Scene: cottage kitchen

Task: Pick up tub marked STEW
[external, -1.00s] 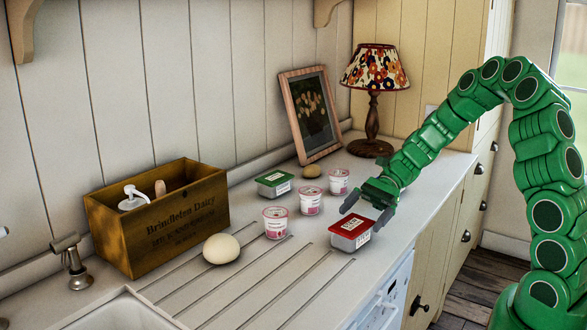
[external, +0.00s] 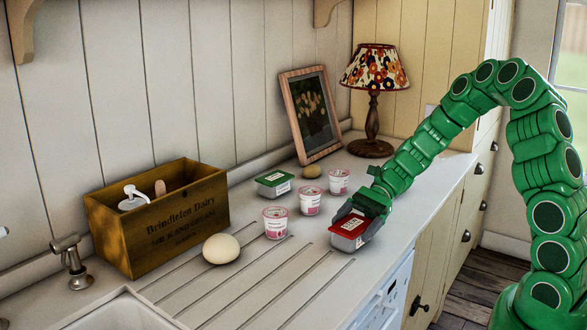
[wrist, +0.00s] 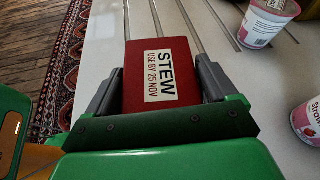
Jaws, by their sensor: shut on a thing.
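The tub marked STEW (external: 349,233) has a red lid and a clear or grey body, and it stands on the worktop near its front edge. In the wrist view its red lid (wrist: 182,58) fills the space between the fingers, with a white label reading STEW and USE BY 25 NOV. My gripper (external: 360,217) is over the tub from the lamp side. In the wrist view my gripper (wrist: 158,85) has one grey finger against each side of the tub, shut on it. The tub seems to rest on the worktop; its underside is hidden.
Several pink-and-white pots, one nearest the tub (external: 310,201), stand left of it. A green-lidded tub (external: 273,184), a pale round object (external: 221,248), a wooden crate (external: 160,222), a lamp (external: 374,90) and a framed picture (external: 311,115) are also on the worktop (external: 270,290).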

